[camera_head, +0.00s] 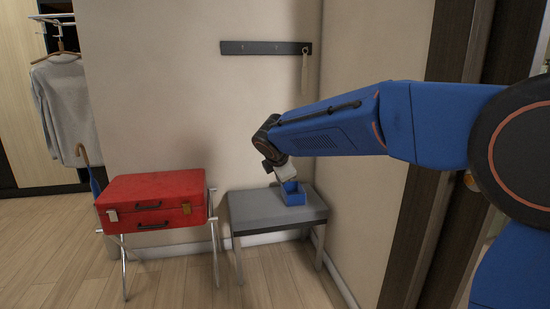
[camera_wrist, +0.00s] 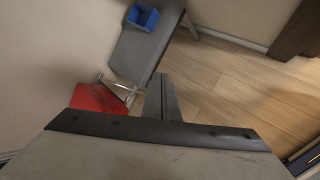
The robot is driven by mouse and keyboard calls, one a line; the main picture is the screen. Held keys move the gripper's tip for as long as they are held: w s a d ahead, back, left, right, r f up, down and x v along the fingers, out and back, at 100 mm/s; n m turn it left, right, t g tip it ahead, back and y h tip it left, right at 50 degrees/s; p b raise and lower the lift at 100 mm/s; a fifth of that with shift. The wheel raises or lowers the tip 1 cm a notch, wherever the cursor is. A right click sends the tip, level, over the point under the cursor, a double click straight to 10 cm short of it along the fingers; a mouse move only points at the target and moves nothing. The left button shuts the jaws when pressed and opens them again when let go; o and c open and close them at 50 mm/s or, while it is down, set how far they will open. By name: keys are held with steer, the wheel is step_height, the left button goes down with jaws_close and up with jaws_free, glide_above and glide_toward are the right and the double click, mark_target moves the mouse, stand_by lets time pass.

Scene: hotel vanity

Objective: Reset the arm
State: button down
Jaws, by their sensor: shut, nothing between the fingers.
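My blue arm reaches in from the right edge of the head view. My gripper (camera_wrist: 161,82) is shut and empty in the wrist view, its fingers together above the floor. In the head view the gripper end (camera_head: 284,172) hangs by the bench, and it appears just above a small blue open box (camera_head: 293,195). In the wrist view the box (camera_wrist: 143,17) lies at the top, apart from the fingers. I cannot tell the exact height between them.
The box stands on a grey bench (camera_head: 250,209). A red suitcase (camera_head: 155,192) lies on a folding rack left of it. A dark hook rail (camera_head: 265,48) is on the wall. A grey sweater (camera_head: 65,105) hangs at left. The front floor is clear.

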steer(key=s+d+f+m+g, duration=0.1)
steer(key=s+d+m+g, duration=0.1)
steer(key=s+d+m, duration=1.5)
steer(key=s+d+f+m, duration=0.2)
steer(key=s+d+f, duration=0.1)
steer(key=s, duration=0.6)
steer(key=s+d+f+m+g, duration=0.1)
steer(key=s+d+f+m, duration=0.1)
steer(key=s, duration=0.7)
steer(key=s+d+f+m, duration=0.2)
steer(key=s+d+f, duration=0.3)
steer(key=s, duration=0.3)
steer(key=shift+s+d+m+g+y, duration=0.2)
steer(key=shift+s+m+g+y, duration=0.1)
steer(key=shift+s+g+y, duration=0.1)
